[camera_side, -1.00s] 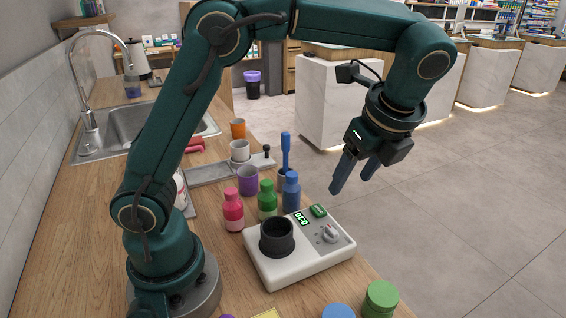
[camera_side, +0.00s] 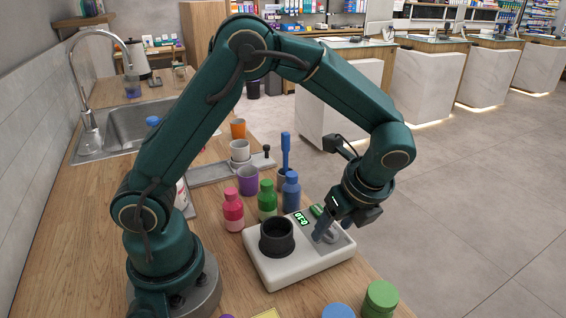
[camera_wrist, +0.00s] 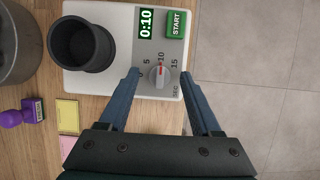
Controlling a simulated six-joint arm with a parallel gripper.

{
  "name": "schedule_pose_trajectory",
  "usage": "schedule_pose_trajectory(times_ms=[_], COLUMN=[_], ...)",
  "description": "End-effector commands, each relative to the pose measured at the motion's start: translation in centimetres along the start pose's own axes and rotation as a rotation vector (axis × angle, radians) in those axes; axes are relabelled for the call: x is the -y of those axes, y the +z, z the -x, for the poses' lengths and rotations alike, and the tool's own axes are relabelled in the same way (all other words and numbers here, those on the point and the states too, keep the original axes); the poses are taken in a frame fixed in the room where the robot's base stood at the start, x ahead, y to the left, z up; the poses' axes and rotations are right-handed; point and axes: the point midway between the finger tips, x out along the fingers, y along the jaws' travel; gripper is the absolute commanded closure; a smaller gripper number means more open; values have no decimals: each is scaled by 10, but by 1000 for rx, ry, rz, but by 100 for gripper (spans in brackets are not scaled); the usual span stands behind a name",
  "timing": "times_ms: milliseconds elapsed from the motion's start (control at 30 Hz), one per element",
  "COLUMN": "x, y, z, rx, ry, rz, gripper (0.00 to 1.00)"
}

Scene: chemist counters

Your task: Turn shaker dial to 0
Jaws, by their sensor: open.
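The white shaker (camera_side: 300,264) sits on the wooden counter, with a black cup holder (camera_side: 277,236) on its left part. Its grey dial (camera_wrist: 160,74) has a red mark pointing near the 10 on a scale showing 5, 10 and 15. The display (camera_wrist: 146,23) reads 0:10. A green START button (camera_wrist: 176,23) is beside the display. My gripper (camera_wrist: 162,82) is open, with its blue fingers on either side of the dial. In the side view my gripper (camera_side: 334,232) is low over the shaker's right part and partly hides the dial. Contact with the dial cannot be told.
Red (camera_side: 233,212), green (camera_side: 267,199) and blue (camera_side: 291,192) bottles stand just behind the shaker. A green-capped container (camera_side: 380,298) and a blue one (camera_side: 338,311) stand in front. The counter's edge runs close to the shaker's right side, with open floor beyond.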

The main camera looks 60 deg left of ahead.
Motion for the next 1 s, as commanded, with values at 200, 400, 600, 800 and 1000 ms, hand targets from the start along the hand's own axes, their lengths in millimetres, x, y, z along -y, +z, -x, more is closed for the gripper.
schedule_pose_trajectory(times_ms=[200,400,600,800,1000], x=[0,0,0,0,2], y=[0,0,0,0,0], z=[-3,-3,-2,-2,-2], rx=[-1,-1,-1,-1,-1], ry=[-1,-1,0,14,53], rz=[0,0,1,34,131], gripper=[35,81,100,100,100])
